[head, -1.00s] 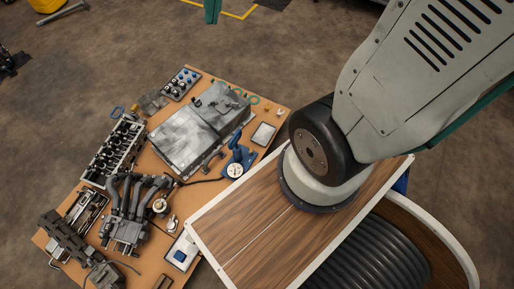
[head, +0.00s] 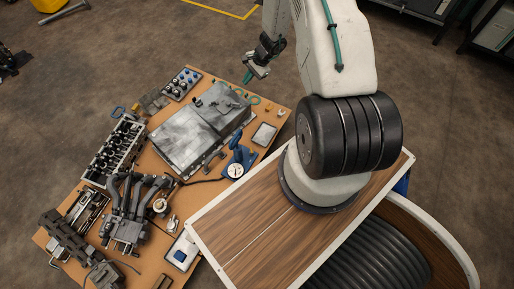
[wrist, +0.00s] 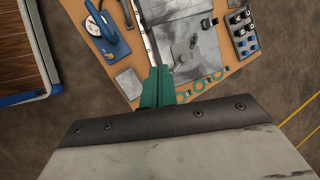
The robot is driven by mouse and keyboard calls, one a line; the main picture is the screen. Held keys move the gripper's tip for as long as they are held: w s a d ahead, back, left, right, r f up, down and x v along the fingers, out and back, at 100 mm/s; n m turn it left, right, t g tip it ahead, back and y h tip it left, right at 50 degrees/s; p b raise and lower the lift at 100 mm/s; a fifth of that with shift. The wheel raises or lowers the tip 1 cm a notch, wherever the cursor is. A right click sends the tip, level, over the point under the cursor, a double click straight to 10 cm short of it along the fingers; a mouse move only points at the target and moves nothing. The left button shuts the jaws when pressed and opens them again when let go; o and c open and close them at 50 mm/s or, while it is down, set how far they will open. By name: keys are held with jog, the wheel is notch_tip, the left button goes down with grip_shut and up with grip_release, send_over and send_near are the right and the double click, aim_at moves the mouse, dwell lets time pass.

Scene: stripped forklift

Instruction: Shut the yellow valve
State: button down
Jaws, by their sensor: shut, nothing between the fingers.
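A small yellowish piece (head: 117,112) lies at the far left edge of the workbench (head: 195,215), too small to identify. My gripper (head: 248,76) is in the air beyond the bench's far right side in the head view. In the wrist view its teal fingers (wrist: 157,88) are together and empty, seen over the bench edge near several teal rings (wrist: 198,84).
The bench carries a grey metal case (head: 185,135), a blue device with a white dial (head: 236,168), a cylinder head (head: 112,150), a pipe manifold (head: 128,205) and a tray of knobs (head: 181,84). A yellow object (head: 47,5) stands on the floor.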

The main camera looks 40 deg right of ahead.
jog(key=s+d+f+m, duration=0.1)
jog(key=s+f, duration=0.2)
jog(key=f, duration=0.3)
jog(key=s+d+f+m, duration=0.1)
jog(key=s+f+m, duration=0.15)
jog(key=f, duration=0.45)
jog(key=m+g+h, duration=0.1)
jog(key=m, duration=0.2)
send_near(251, 151)
jog(key=s+d+r, duration=0.2)
jog(key=s+d, duration=0.1)
jog(key=d, duration=0.3)
jog(key=x, duration=0.9)
jog(key=shift+s+d+f, duration=0.1)
jog(key=shift+s+f, duration=0.15)
jog(key=shift+f, duration=0.2)
jog(key=a, duration=0.1)
jog(key=w+a, duration=0.1)
jog(key=a, duration=0.1)
jog(key=shift+w+f, duration=0.15)
jog(key=shift+w, duration=0.15)
jog(key=shift+w+a, duration=0.2)
jog(key=shift+a, duration=0.15)
